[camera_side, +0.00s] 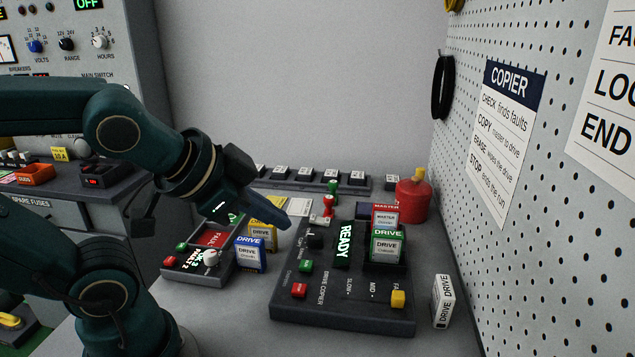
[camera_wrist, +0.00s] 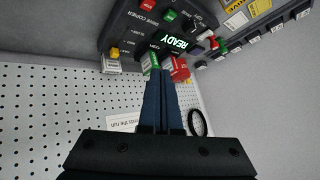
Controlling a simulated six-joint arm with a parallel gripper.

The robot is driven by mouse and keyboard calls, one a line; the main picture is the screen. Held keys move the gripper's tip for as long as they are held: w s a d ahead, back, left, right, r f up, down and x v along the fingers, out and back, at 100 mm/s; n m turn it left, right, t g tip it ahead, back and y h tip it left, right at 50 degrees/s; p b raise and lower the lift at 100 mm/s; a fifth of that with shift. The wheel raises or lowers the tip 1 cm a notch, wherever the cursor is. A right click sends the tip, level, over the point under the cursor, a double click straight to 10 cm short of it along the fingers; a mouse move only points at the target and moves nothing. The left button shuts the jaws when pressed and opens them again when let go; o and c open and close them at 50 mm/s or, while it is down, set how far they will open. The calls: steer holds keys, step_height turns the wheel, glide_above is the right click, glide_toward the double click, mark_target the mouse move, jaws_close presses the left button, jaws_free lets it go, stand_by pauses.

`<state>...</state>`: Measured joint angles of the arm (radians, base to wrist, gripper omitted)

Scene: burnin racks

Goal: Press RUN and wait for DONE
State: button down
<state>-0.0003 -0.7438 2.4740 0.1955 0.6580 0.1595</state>
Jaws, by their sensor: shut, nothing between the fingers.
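The dark drive copier (camera_side: 345,312) sits on the bench, its lit display (camera_side: 344,245) reading READY. It also shows in the wrist view (camera_wrist: 140,25). On its panel are a green button (camera_side: 306,266), a red button (camera_side: 299,290) and a yellow knob (camera_side: 398,298); I cannot read which button is RUN. A red MASTER drive (camera_side: 384,217) and a green DRIVE (camera_side: 386,246) stand in its slots. My gripper (camera_side: 284,223) is shut and empty, above the copier's back left corner, apart from the buttons. In the wrist view its fingers (camera_wrist: 161,72) point at the slots.
A smaller tester (camera_side: 195,278) with a red panel stands left of the copier, beside yellow (camera_side: 263,236) and blue (camera_side: 250,254) drives. A white drive (camera_side: 442,302) stands to its right. A red can (camera_side: 412,201) is behind; a pegboard wall (camera_side: 545,250) bounds the right.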

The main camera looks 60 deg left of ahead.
steer(key=w+r+m+t+h, duration=0.3)
steer(key=w+r+m+t, duration=0.7)
steer(key=m, duration=0.9)
steer(key=m+g+h, duration=0.4)
steer(key=m+g, duration=0.7)
steer(key=m, duration=0.1)
glide_above(306, 266)
steer(key=a, duration=0.1)
step_height(306, 266, down, 14)
steer(key=shift+s+r, duration=0.2)
steer(key=shift+s, duration=0.2)
steer(key=shift+f, duration=4.4)
